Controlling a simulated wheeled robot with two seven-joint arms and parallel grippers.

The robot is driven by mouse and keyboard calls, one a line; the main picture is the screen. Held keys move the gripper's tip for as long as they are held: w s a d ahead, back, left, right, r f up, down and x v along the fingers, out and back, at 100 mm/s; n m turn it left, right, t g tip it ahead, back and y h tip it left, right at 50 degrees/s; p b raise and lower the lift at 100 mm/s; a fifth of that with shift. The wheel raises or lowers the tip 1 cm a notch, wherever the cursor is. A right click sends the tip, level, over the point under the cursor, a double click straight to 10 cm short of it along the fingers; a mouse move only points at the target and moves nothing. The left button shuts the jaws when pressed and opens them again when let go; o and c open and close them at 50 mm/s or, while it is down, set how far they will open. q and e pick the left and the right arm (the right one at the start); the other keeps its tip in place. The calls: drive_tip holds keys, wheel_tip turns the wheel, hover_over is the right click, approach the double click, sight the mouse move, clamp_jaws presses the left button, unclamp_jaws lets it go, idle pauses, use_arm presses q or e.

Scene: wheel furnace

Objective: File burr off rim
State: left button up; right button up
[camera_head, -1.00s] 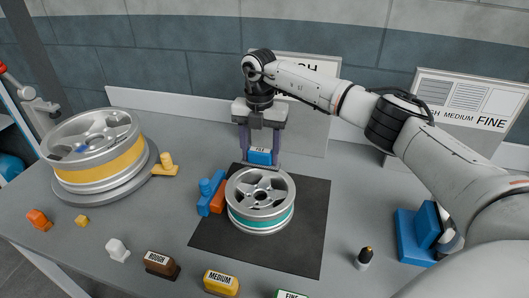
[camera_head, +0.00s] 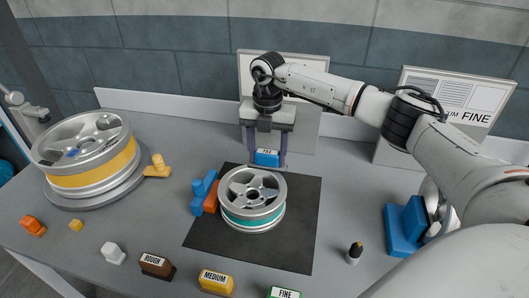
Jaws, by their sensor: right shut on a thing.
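A silver wheel rim with a teal band (camera_head: 252,217) lies flat on a dark mat (camera_head: 304,228) in the middle of the bench. My right gripper (camera_head: 267,160) points down behind this rim and is shut on a blue file block (camera_head: 267,157) with a white label. The file is apart from the rim, at its far side. A larger rim with a yellow band (camera_head: 96,177) rests on a round grey base at the left. The burr cannot be made out. My left gripper is not in view.
Blocks labelled ROUGH (camera_head: 156,264), MEDIUM (camera_head: 215,282) and FINE (camera_head: 284,292) line the front edge. A blue and orange clamp (camera_head: 205,192) stands left of the teal rim. A blue holder (camera_head: 404,228) and a small dark bottle (camera_head: 354,253) are at the right.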

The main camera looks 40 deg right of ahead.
drive_tip(key=shift+w+a+b, duration=0.3)
drive_tip(key=shift+w+a, duration=1.2)
drive_tip(key=shift+w, duration=0.2)
drive_tip(key=shift+s+d+p, duration=0.3)
drive_tip(key=shift+s+d, duration=0.35)
drive_tip(key=shift+s, duration=0.05)
drive_tip(key=shift+s+d+f, duration=0.1)
drive_tip(key=shift+s, duration=0.1)
drive_tip(key=shift+r, duration=4.55)
